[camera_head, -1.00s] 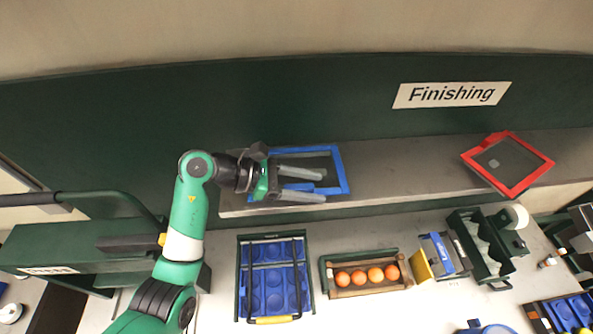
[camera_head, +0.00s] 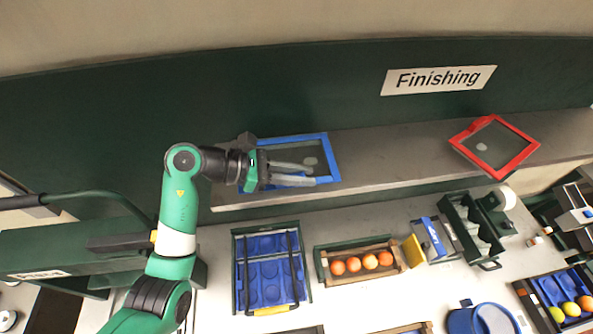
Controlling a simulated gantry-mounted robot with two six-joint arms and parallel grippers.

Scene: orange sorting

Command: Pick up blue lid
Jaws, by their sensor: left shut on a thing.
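The blue lid (camera_head: 331,153) is a flat blue frame around a dark clear panel. It lies at the left part of the grey shelf under the "Finishing" sign. My left gripper (camera_head: 314,174) comes in from the left with its grey fingers at the lid's front edge. It is shut on that edge, and the fingers hide part of it. Whether the lid is lifted off the shelf cannot be told. My right gripper is not in view.
A red-framed lid (camera_head: 519,158) lies on the shelf (camera_head: 400,160) at the right. Below stand a blue tray (camera_head: 269,271), a crate of oranges (camera_head: 361,262), a green holder (camera_head: 470,229) and a round blue container (camera_head: 464,319). The shelf's middle is clear.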

